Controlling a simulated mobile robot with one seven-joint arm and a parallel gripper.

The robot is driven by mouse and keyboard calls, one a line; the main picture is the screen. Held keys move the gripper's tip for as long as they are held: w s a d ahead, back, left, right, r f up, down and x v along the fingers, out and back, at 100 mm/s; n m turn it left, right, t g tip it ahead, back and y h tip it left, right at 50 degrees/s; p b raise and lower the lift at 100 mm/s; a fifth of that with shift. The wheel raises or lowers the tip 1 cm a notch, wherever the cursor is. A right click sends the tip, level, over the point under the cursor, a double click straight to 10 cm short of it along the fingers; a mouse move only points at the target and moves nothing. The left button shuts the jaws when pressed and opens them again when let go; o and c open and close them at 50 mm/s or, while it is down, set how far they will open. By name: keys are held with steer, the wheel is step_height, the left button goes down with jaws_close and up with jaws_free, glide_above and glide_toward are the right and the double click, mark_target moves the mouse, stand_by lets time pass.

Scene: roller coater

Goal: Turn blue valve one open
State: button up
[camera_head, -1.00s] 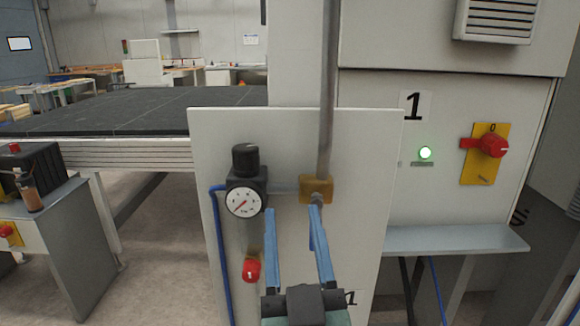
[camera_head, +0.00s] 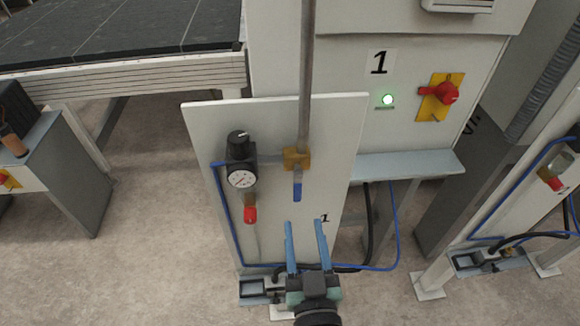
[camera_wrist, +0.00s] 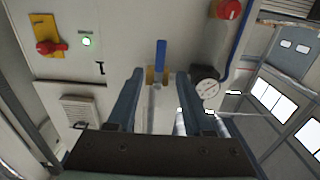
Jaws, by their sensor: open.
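The blue valve handle (camera_head: 297,186) hangs straight down from a brass valve body (camera_head: 297,158) on the vertical grey pipe, on the white panel marked 1. My gripper (camera_head: 306,226) is open and empty, with its two blue fingers pointing up toward the panel, below the handle in the head view and apart from it. In the wrist view the blue handle (camera_wrist: 161,54) lies beyond the gap between my open fingers (camera_wrist: 155,85), with the brass body (camera_wrist: 153,76) at its end. Nothing is between the fingertips.
Left of the valve are a black regulator with a pressure gauge (camera_head: 242,179) and a red knob (camera_head: 250,214). A red rotary switch (camera_head: 446,93) on yellow and a green light (camera_head: 387,99) are right. A grey shelf (camera_head: 410,165) juts out beside the panel.

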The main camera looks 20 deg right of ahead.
mark_target(296, 180)
steer(key=p+x, duration=0.1)
steer(key=x, duration=1.1)
steer(key=shift+w+d+f, duration=0.1)
steer(key=shift+w, duration=0.25)
steer(key=shift+c, duration=0.2)
jaws_close()
stand_by(0.8)
